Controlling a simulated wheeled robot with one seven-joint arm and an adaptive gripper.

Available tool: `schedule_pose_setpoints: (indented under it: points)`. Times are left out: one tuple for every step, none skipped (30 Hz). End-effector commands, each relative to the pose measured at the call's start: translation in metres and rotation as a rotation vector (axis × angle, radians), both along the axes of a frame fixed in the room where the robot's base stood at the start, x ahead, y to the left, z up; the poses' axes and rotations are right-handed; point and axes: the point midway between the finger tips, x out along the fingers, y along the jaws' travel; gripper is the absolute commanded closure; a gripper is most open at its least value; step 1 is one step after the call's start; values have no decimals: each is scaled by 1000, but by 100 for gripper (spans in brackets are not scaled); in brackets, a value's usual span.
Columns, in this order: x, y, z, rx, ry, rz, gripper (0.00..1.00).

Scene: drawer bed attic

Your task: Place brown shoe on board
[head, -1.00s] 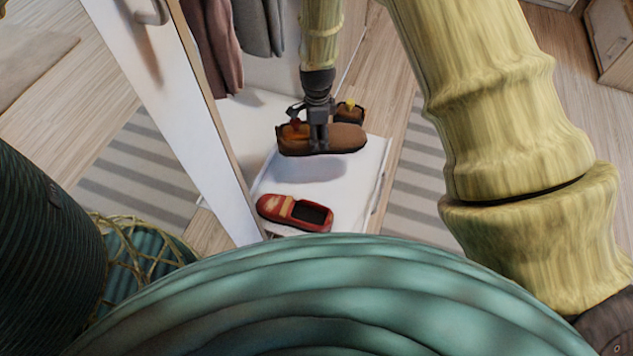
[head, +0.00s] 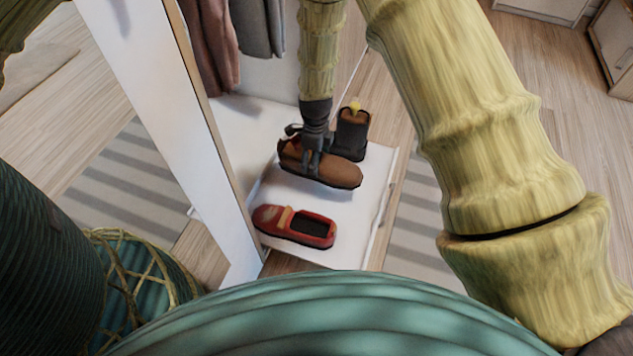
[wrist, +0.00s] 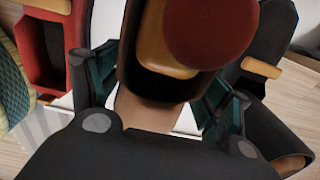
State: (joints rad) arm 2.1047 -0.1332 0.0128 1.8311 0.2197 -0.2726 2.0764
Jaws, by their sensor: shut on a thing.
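The brown shoe (head: 330,169) has a dark sole and is held in my gripper (head: 314,168), which is shut on it. It is low over the white board (head: 368,195); I cannot tell whether its sole touches. In the wrist view, the shoe (wrist: 158,82) fills the middle between the two fingers of my gripper (wrist: 160,112). A red shoe (head: 285,220) lies on the board in front of the brown shoe. A dark boot (head: 351,134) stands just behind the brown shoe, to the right.
An open white door panel (head: 160,110) stands to the left of the board. Clothes (head: 212,45) hang above at the back. A striped rug (head: 415,210) lies to the right. Bare board shows between the brown and red shoes and towards the right edge.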

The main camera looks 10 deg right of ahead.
Motion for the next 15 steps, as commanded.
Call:
schedule_pose_setpoints:
  points:
    - [0,0,-12,1,2,0,53]
    - [-1,0,-17,1,2,0,53]
    - [-1,0,-24,1,2,0,53]
    - [-1,0,-28,1,2,1,53]
    - [-1,0,-31,1,2,1,53]
    - [-1,0,-34,1,2,0,53]
    - [-1,0,-36,1,2,0,53]
    - [-1,0,-37,1,2,0,53]
    - [-1,0,-39,1,2,0,53]
    - [-1,0,-41,1,2,1,53]
    - [-1,0,-43,1,2,1,53]
    - [-1,0,-47,1,2,2,53]
    - [-1,0,-51,0,2,2,53]
    - [-1,0,-55,0,2,2,53]
    - [-1,0,-61,1,2,1,53]
